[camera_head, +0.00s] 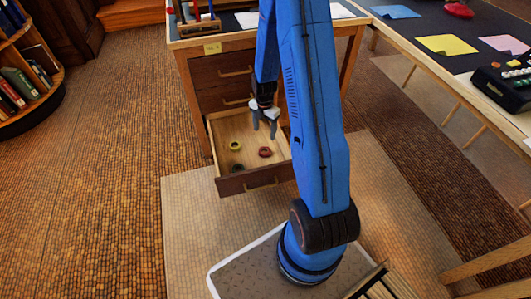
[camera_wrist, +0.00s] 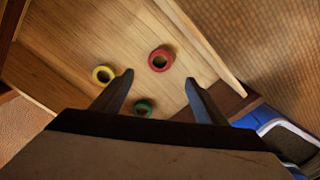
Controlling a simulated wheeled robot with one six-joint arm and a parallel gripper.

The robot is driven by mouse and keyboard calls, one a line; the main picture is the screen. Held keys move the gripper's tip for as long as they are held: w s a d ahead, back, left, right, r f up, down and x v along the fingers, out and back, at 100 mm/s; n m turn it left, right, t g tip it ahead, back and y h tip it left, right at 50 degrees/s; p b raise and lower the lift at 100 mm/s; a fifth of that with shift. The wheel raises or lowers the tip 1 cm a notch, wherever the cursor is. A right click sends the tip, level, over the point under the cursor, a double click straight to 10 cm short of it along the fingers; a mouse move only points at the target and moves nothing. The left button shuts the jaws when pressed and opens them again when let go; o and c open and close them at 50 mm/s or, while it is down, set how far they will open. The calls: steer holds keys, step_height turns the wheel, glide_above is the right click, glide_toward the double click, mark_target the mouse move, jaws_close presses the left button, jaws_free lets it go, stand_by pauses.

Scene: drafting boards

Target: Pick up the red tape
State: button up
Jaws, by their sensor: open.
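The red tape (camera_head: 265,152) is a small ring lying flat on the floor of an open wooden drawer (camera_head: 224,130). It also shows in the wrist view (camera_wrist: 160,60), above and between my fingertips. A yellow tape (camera_head: 235,146) lies to its left, and it shows in the wrist view (camera_wrist: 103,75). A green tape (camera_head: 237,168) lies near the drawer front, and in the wrist view (camera_wrist: 143,108) it is between my fingers. My gripper (camera_head: 264,127) is open and empty, pointing down over the drawer, apart from the red tape.
The drawer walls and its dark front surround the tapes. The desk (camera_head: 213,62) stands directly behind and above the drawer. A second table with a keyed machine (camera_head: 506,82) is at right. A bookshelf (camera_head: 25,80) stands at far left. The floor left of the drawer is clear.

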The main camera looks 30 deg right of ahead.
mark_target(265, 149)
step_height(265, 149, down, 14)
steer(key=shift+r, duration=0.15)
steer(key=c, duration=1.1)
